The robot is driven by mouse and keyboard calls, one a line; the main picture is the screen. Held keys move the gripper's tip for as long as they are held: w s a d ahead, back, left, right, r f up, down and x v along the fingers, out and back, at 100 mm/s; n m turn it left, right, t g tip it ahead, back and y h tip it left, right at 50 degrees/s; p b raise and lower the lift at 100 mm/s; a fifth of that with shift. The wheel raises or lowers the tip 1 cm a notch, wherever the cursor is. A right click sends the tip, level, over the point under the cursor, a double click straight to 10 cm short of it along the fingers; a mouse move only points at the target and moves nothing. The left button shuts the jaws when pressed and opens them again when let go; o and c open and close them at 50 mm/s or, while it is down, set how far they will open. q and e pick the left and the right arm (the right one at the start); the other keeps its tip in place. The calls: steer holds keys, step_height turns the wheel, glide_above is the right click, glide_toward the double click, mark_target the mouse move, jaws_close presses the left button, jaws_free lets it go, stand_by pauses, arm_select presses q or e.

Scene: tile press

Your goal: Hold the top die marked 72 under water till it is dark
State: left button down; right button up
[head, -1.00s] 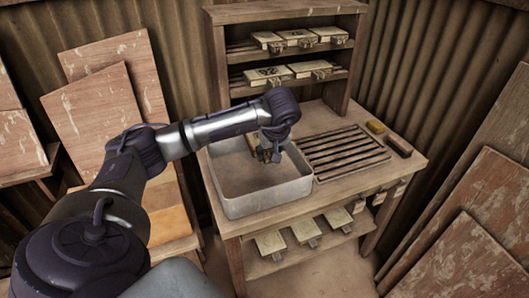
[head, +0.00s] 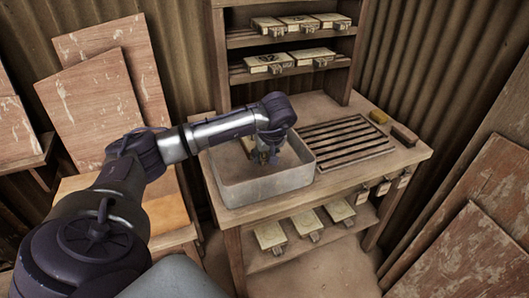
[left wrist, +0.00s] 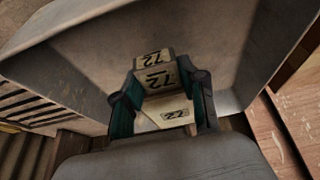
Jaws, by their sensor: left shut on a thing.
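My left gripper (head: 264,158) points down inside the grey metal basin (head: 235,195) on the bench. In the left wrist view, its teal-padded fingers (left wrist: 160,108) are shut on the die marked 72 (left wrist: 159,80), a beige block. The number 72 shows in several places on and around the block. Its lit faces look pale tan, not dark. The basin's inside wall (left wrist: 95,60) surrounds it in the wrist view. I cannot make out the water line, so how deep the die sits is unclear. My right gripper is not in view.
A slatted rack (head: 345,142) lies right of the basin, with a yellow sponge (head: 378,117) and a brush (head: 404,135) beyond. More dies stand on the back shelves (head: 290,40) and under the bench (head: 305,225). Boards (head: 95,110) lean at the left.

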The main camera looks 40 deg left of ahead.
arm_select(q)
step_height(320, 180, down, 4)
steer(key=b, duration=0.2)
steer(key=shift+f+b, duration=0.25)
steer(key=shift+b, duration=0.1)
steer(key=shift+f+b, duration=0.9)
steer(key=shift+f, duration=0.5)
stand_by(5.8)
